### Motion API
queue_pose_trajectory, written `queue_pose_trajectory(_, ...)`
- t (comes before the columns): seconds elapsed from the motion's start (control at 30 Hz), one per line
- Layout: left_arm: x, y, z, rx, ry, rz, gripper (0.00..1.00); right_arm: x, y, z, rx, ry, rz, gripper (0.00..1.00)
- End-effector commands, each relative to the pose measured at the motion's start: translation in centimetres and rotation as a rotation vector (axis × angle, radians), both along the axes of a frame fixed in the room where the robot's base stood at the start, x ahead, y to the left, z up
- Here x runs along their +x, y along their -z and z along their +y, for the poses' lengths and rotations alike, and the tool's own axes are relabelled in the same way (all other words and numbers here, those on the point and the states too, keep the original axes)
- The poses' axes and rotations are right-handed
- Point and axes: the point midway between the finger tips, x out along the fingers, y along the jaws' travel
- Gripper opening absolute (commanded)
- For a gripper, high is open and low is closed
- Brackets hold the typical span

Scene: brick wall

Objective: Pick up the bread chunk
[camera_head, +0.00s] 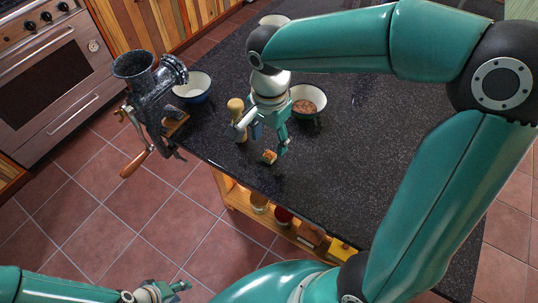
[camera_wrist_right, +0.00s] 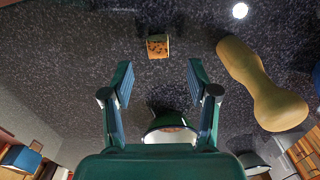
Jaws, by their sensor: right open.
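The bread chunk (camera_head: 269,157) is a small tan piece with a browned face, lying on the dark speckled counter near its front edge. In the right wrist view the bread chunk (camera_wrist_right: 158,46) lies just beyond the fingertips, roughly centred between them. My right gripper (camera_head: 263,141) is over the counter close to the bread. In its wrist view the right gripper (camera_wrist_right: 160,72) has its two fingers spread apart with nothing between them. My left gripper (camera_head: 176,289) is low at the bottom left, over the floor and away from the counter; its finger opening is too small to judge.
A yellow bulbous object (camera_head: 236,107) stands close beside my right gripper. A green bowl with brown contents (camera_head: 319,108) is behind it. The counter (camera_head: 345,170) right of the bread is clear.

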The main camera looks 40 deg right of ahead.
Motion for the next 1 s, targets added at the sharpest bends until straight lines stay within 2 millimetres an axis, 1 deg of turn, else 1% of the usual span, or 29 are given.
queue_pose_trajectory(0.17, 0.0, -0.4, 0.0, 0.000, 0.000, 0.000, 0.40, -0.2, 1.3, 0.1, -0.001, 0.001, 0.004, 0.60)
queue_pose_trajectory(0.3, 0.0, -0.9, 0.0, 0.000, 0.000, 0.000, 0.40, -0.4, 3.3, 0.2, -0.001, 0.000, 0.006, 0.60)
queue_pose_trajectory(0.4, 0.0, -0.9, 0.0, 0.000, 0.000, 0.000, 0.40, -0.3, 4.6, 0.2, 0.000, 0.001, 0.003, 0.60)
queue_pose_trajectory(0.5, 0.0, -0.9, 0.0, 0.000, 0.000, 0.000, 0.40, -0.3, 5.2, 0.3, 0.001, 0.000, 0.001, 0.60)
queue_pose_trajectory(0.7, 0.0, -0.9, 0.0, 0.000, 0.000, 0.000, 0.40, -0.3, 5.3, 0.2, 0.001, 0.002, -0.001, 0.60)
queue_pose_trajectory(0.73, 0.0, -0.9, 0.0, 0.000, 0.000, 0.000, 0.40, -0.3, 5.3, 0.2, 0.001, 0.002, -0.001, 0.58)
queue_pose_trajectory(0.9, 0.0, -0.9, 0.0, 0.000, 0.000, 0.000, 0.40, -0.3, 5.3, 0.2, 0.001, 0.002, -0.001, 0.30)
queue_pose_trajectory(0.97, 0.0, -0.9, 0.0, 0.000, 0.000, 0.000, 0.40, -0.3, 5.2, 0.2, 0.001, 0.002, -0.001, 0.20)
queue_pose_trajectory(1.0, 0.0, -0.9, 0.0, 0.000, 0.000, 0.000, 0.40, -0.3, 5.2, 0.2, 0.001, 0.002, -0.001, 0.17)
